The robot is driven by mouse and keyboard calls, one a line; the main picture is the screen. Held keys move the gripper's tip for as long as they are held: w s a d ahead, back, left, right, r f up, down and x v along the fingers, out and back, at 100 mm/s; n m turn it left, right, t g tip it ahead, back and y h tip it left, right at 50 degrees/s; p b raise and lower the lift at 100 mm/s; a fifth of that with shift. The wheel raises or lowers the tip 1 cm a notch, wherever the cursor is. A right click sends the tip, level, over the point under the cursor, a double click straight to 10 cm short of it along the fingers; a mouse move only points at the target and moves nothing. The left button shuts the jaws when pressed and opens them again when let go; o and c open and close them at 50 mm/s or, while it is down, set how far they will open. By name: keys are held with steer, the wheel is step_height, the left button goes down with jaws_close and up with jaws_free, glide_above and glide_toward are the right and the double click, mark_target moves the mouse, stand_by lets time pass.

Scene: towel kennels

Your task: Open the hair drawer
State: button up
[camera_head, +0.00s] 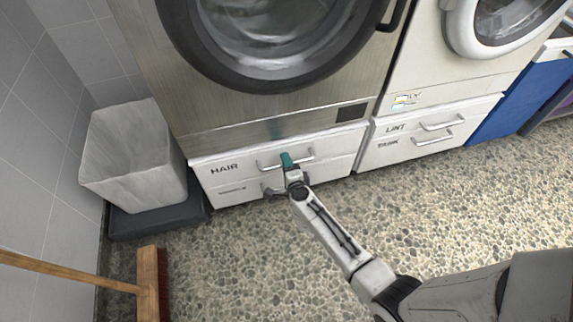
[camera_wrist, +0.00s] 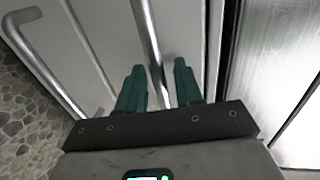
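The hair drawer (camera_head: 232,172) is the upper white front under the left machine, labelled HAIR. It looks flush with the base around it. Its grey bar handle (camera_head: 304,154) runs across the front, and my gripper (camera_head: 287,160) is at its middle, hiding part of it. In the wrist view, the handle (camera_wrist: 150,35) passes between the two green fingers of my gripper (camera_wrist: 158,68). The fingers are apart on either side of the bar, with slight gaps showing, so my gripper looks open around it. Contact cannot be told.
A lower drawer (camera_head: 232,189) with its own handle sits just beneath. The LINT drawer (camera_head: 396,128) and TANK drawer (camera_head: 388,143) are to the right. A pale bin (camera_head: 135,155) on a dark base stands left, a broom (camera_head: 150,285) at lower left. The pebbled floor (camera_head: 460,210) in front is clear.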

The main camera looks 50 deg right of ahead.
steer(key=shift+c, duration=0.4)
jaws_close()
steer(key=shift+s+a, duration=0.1)
steer(key=f+p+v, duration=0.2)
steer(key=f+v, duration=0.1)
steer(key=v, duration=1.4)
steer(key=s+f+p+v, duration=0.1)
steer(key=f+v, duration=0.3)
steer(key=v, duration=1.4)
steer(key=shift+s+a+p, duration=0.2)
steer(key=shift+a+p, duration=0.3)
steer(key=shift+p, duration=0.05)
steer(key=shift+o, duration=0.4)
jaws_free()
